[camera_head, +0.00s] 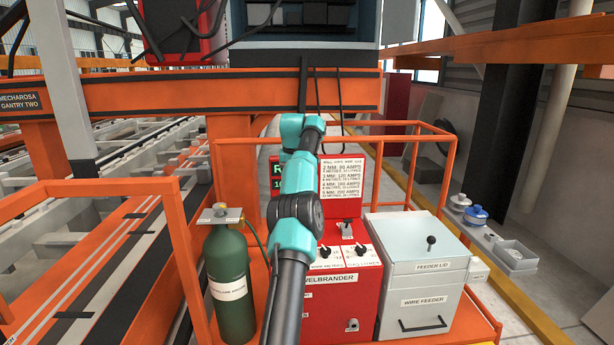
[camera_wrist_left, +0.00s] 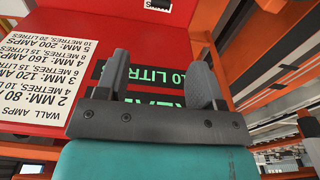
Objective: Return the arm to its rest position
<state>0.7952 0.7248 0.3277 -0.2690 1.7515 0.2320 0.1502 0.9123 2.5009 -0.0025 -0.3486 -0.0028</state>
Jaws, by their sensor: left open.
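My left arm (camera_head: 293,225) is teal and dark grey. It rises from the bottom middle of the head view in front of the red welder cabinet (camera_head: 342,296). Its gripper is hidden in that view by the arm itself. In the left wrist view my left gripper (camera_wrist_left: 160,82) has its two dark fingers apart with nothing held between them. Behind the fingers is a dark display (camera_wrist_left: 150,85) with green letters, partly covered by them. The same display (camera_head: 275,174) shows beside the arm in the head view. My right gripper is not in view.
A white settings label (camera_head: 343,178) is on the red panel. A green gas cylinder (camera_head: 228,280) stands left of the arm, and a grey wire feeder box (camera_head: 415,285) stands right. Orange rails (camera_head: 440,165) surround the platform. An orange gantry beam (camera_head: 230,93) crosses behind.

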